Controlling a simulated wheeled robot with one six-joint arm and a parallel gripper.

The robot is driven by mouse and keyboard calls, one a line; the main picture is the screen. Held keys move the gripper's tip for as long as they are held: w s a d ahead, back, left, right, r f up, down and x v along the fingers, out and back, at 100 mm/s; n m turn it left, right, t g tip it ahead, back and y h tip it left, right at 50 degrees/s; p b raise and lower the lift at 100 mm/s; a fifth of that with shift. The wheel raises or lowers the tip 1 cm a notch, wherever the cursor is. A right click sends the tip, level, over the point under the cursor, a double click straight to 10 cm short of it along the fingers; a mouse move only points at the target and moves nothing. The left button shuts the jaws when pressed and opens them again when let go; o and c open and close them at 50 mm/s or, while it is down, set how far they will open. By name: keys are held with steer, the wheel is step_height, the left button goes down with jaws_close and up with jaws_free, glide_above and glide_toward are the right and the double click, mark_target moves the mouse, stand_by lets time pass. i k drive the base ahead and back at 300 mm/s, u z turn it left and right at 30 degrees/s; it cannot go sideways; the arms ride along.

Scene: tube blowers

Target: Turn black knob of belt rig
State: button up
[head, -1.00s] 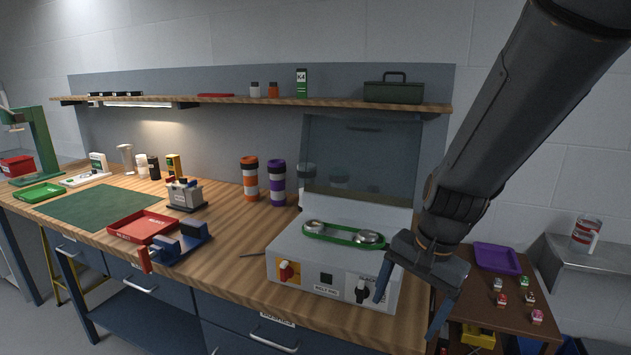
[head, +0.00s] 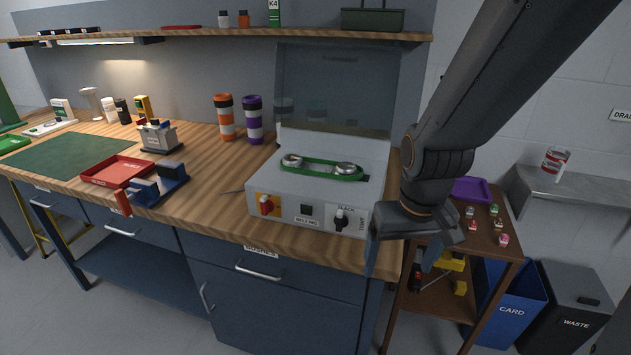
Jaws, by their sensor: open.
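The belt rig (head: 283,184) is a white box at the right end of the workbench, with a green belt (head: 322,168) around two metal pulleys on top and a clear guard standing up behind. The black knob (head: 340,218) is on the right of its front panel, beside slack and tight markings. A red knob (head: 266,205) on a yellow plate is at the left of the panel. My gripper (head: 397,262) is open and empty, fingers pointing down, to the right of the rig and apart from the black knob. Part of the rig's right side is near my arm.
A brown side table (head: 502,245) with a purple tray and several small items stands to the right. A blue card bin (head: 512,305) and a dark waste bin (head: 570,310) stand on the floor. A red tray (head: 117,171) and a blue vise (head: 160,185) are left on the bench.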

mark_target(341, 221)
steer(key=u, duration=0.85)
steer(key=k, duration=0.6)
steer(key=z, duration=0.4)
